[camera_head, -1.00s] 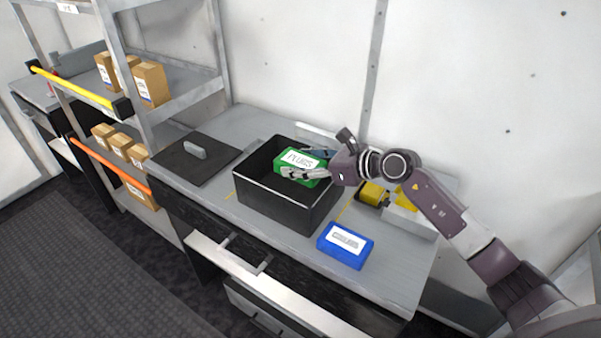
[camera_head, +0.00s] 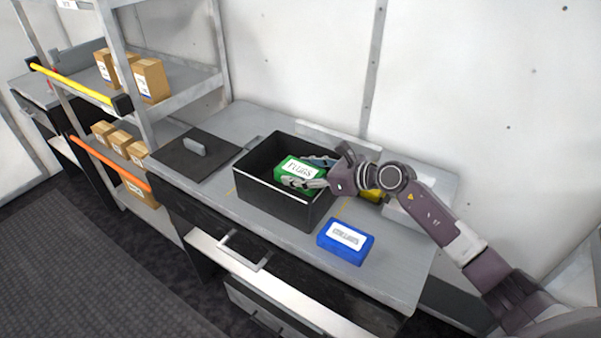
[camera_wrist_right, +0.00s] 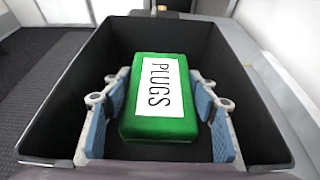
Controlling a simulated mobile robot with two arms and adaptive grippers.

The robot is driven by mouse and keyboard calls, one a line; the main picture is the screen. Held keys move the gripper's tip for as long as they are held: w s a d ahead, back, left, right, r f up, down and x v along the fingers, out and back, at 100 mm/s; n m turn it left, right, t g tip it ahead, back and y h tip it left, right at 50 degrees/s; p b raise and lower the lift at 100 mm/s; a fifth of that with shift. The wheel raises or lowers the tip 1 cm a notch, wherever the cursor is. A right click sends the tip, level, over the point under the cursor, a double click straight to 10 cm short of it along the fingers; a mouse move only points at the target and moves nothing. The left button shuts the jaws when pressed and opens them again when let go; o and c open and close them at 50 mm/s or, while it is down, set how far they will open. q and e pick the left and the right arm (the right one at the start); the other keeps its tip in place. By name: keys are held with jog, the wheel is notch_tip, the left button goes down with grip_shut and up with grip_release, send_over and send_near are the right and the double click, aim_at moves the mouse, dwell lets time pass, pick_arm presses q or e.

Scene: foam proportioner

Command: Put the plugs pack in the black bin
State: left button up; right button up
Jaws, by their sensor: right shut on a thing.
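The green plugs pack (camera_head: 297,172) has a white label reading PLUGS. It is inside the opening of the black bin (camera_head: 270,198), in the bin's right part in the head view. My right gripper (camera_head: 304,178) is shut on the pack, with a blue-padded finger on each side of it. The pack (camera_wrist_right: 160,96) and the bin's dark walls (camera_wrist_right: 75,105) around it also show in the right wrist view. I cannot tell whether the pack touches the bin floor. My left gripper is not in view.
A blue box (camera_head: 345,241) with a white label lies on the grey workbench (camera_head: 395,270), right of the bin. A black lid (camera_head: 187,162) with a grey handle lies left of the bin. A yellow thing (camera_head: 370,195) is partly hidden behind my right arm. A shelf (camera_head: 180,97) with cardboard boxes stands at left.

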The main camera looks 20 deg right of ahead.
jog(key=o, duration=0.9)
jog(key=shift+s+f, duration=0.15)
jog(key=shift+f, duration=0.35)
jog(key=o, duration=0.4)
jog(key=shift+s+f, duration=0.1)
jog(key=shift+f, duration=0.2)
jog(key=shift+r+p, duration=0.5)
jog(key=shift+r, duration=0.05)
jog(key=shift+s+d+r, duration=0.1)
jog(key=shift+s+d, duration=0.1)
jog(key=shift+d, duration=0.05)
jog(key=shift+w+r+b+v, duration=0.15)
jog(key=shift+b+v, duration=0.3)
jog(key=shift+v, duration=1.45)
jog(key=shift+r+b+v, duration=0.25)
jog(key=shift+b+v, duration=0.2)
jog(key=shift+v, duration=1.5)
jog(key=shift+w+r+b+v, duration=0.15)
jog(key=shift+b+v, duration=0.3)
jog(key=shift+v, duration=1.45)
jog(key=shift+s+a, duration=0.1)
jog(key=shift+a, duration=0.05)
